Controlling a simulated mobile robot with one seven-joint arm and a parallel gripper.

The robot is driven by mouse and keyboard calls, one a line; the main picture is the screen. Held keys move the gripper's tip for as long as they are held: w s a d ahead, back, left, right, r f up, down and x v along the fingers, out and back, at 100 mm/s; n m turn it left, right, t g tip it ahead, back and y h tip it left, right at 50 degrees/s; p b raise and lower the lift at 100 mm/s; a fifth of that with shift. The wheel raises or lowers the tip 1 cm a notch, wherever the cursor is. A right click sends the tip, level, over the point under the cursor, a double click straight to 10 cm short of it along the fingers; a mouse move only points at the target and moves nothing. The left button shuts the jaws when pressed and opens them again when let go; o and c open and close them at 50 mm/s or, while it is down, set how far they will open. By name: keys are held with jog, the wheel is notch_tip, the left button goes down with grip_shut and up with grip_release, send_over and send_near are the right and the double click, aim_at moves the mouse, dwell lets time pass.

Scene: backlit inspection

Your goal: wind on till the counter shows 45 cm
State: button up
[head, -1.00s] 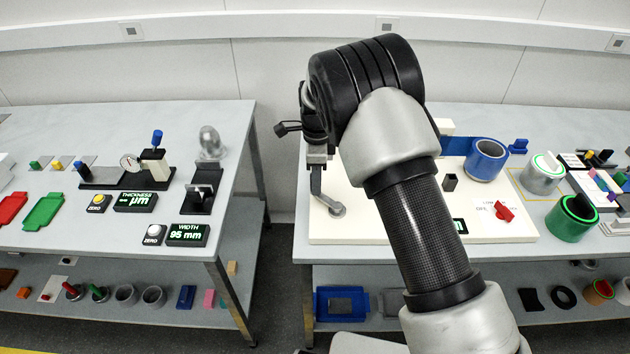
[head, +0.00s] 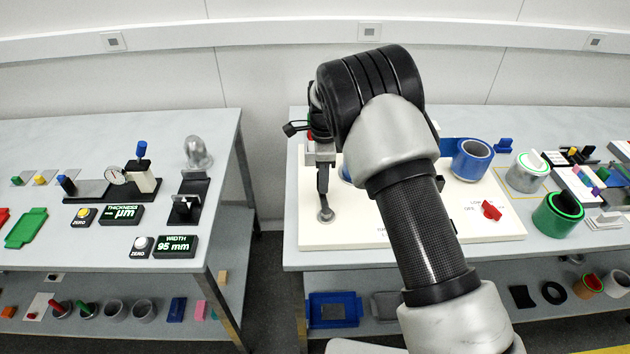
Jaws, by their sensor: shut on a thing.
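My gripper (head: 320,156) is at the left of the cream winding board (head: 350,237), mostly behind my own arm. Part of a blue roll (head: 345,173) shows between the gripper and my arm. The counter's display is hidden behind my arm, so no reading can be seen.
A blue roll (head: 472,160) and a red switch (head: 491,210) are on the board's right part. A grey roll (head: 527,172) and a green roll (head: 558,213) stand further right. The left table holds a width display (head: 175,247) reading 95 mm. A gap separates the tables.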

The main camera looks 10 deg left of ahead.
jog(key=shift+s+d+f, duration=0.2)
jog(key=shift+d+f, duration=0.05)
jog(key=shift+d, duration=0.1)
jog(key=shift+w+d, duration=0.1)
jog(key=shift+d, duration=0.7)
jog(key=o, duration=1)
jog(key=shift+a+r, duration=0.1)
jog(key=shift+c, duration=0.2)
jog(key=shift+w, duration=0.1)
jog(key=shift+w+r, duration=0.1)
jog(key=shift+r, duration=0.05)
jog(key=shift+r, duration=0.2)
notch_tip(320, 180, up, 8)
jog(key=p, duration=0.4)
jog(key=shift+f, duration=0.2)
